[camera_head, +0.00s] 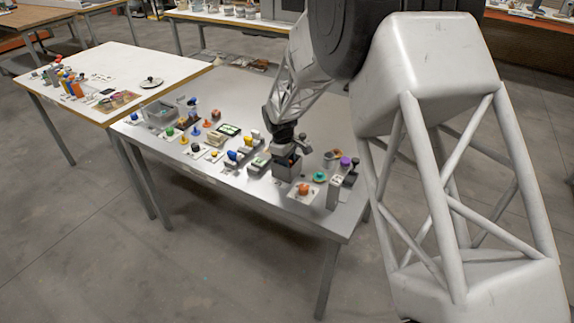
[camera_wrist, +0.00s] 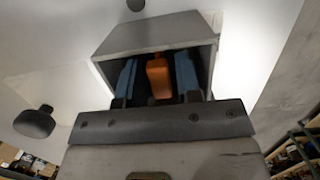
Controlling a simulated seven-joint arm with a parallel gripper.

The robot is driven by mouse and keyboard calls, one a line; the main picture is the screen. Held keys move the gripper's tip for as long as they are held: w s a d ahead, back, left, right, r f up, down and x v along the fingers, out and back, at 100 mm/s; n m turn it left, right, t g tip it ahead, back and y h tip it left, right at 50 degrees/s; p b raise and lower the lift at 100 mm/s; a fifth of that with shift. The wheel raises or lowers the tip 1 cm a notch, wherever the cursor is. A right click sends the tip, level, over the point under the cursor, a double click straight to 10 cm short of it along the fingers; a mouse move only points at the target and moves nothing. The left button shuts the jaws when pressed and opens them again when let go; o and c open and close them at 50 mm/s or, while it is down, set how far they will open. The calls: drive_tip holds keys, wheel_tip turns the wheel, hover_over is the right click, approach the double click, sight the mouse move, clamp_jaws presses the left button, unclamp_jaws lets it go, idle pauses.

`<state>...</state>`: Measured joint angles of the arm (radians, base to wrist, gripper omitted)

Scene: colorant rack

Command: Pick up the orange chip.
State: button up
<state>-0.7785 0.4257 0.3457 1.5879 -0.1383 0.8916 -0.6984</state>
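The orange chip (camera_wrist: 158,78) shows in the wrist view inside a grey open-topped box (camera_wrist: 150,38). It stands between the two blue fingers of my gripper (camera_wrist: 156,70). The fingers are apart, with a visible gap on the left of the chip and a narrower one on the right. I cannot tell whether either finger touches it. In the head view my gripper (camera_head: 285,151) is down at the grey box (camera_head: 284,171) near the table's front right. The chip's lower part is hidden in the box.
Several coloured pieces crowd the left.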

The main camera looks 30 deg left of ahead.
clamp_jaws()
drive_tip(key=shift+r, duration=0.1)
drive_tip(key=shift+r, duration=4.9)
drive_tip(key=shift+a, duration=0.1)
drive_tip(key=s+a+f, duration=0.1)
drive_tip(key=a, duration=1.8)
drive_tip(key=shift+a+f, duration=0.15)
drive_tip(key=shift+f, duration=0.15)
